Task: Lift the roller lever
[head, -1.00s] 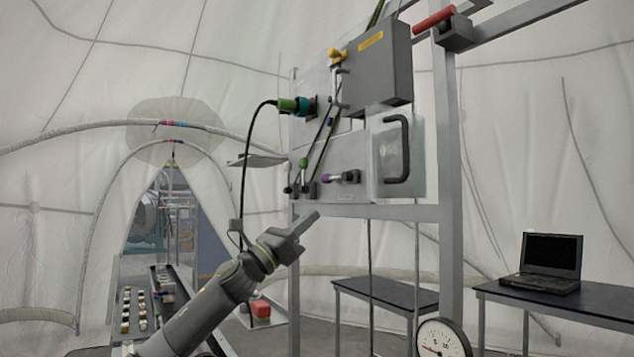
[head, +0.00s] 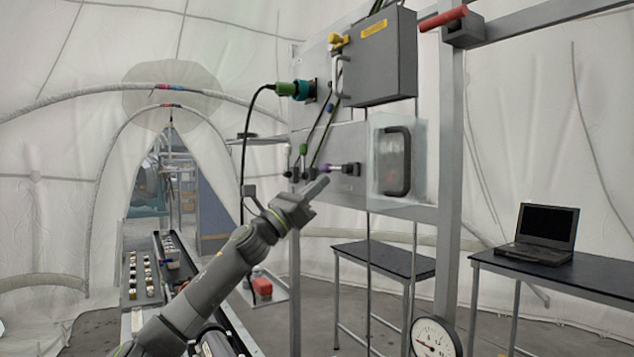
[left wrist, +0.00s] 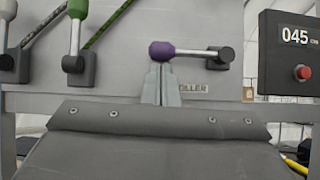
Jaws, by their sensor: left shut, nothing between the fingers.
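The roller lever is a metal rod with a purple knob (head: 323,169), mounted on the grey panel beside the glass-covered handle. In the left wrist view its purple knob (left wrist: 161,49) is at the left end of a roughly level rod, with the pivot block at right. A partly covered label reading "OLLER" (left wrist: 192,89) is below it. My left gripper (head: 325,181) is shut and empty, its tips just below the knob. In the left wrist view the fingertips (left wrist: 161,66) reach up to the knob's lower edge; I cannot tell whether they touch. My right gripper is out of view.
Levers with a green knob (left wrist: 77,8) and a white knob (left wrist: 8,8) stand left of the roller lever. A clear cover with a black handle (head: 397,160) is to its right. A display reading 045 with a red button (left wrist: 302,72) is at the wrist view's right.

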